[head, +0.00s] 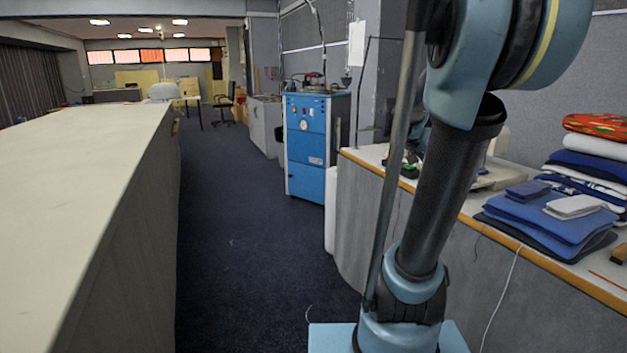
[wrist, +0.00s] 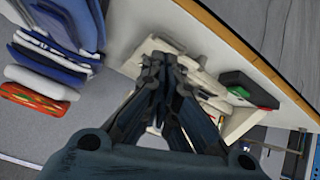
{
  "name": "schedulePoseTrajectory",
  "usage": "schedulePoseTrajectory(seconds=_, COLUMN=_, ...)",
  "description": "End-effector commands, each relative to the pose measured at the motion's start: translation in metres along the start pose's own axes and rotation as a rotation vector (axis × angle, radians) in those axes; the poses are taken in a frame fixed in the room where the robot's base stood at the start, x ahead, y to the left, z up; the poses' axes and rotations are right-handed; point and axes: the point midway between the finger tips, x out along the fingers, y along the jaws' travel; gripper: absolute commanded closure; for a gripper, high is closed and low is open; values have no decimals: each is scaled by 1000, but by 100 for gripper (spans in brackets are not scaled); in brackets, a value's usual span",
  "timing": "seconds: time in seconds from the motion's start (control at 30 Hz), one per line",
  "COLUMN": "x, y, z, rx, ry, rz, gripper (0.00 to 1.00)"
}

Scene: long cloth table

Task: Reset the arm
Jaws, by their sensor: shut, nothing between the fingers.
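My gripper (wrist: 168,72) shows in the wrist view, with its fingers together and nothing between them. It is over or near the side table (wrist: 225,40), above a pale machine (wrist: 158,47); I cannot tell its height. In the head view my arm rises at the right of centre, and its upper end runs out of the top of the picture. The gripper itself is not visible in the head view.
A side table (head: 465,207) along the right wall holds folded cloths (head: 548,215). A long pale table (head: 75,190) runs along the left. A blue cabinet (head: 306,160) stands further back. The dark carpet aisle (head: 235,230) between is clear.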

Motion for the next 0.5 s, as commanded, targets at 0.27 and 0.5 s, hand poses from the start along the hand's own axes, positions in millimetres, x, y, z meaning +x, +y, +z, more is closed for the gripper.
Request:
schedulePoseTrajectory(seconds=0.27, x=-27, y=8, z=125, rx=-233, ry=-198, rz=-154, gripper=100)
schedulePoseTrajectory(seconds=0.5, x=-50, y=11, z=231, rx=-446, ry=-339, rz=-334, gripper=100)
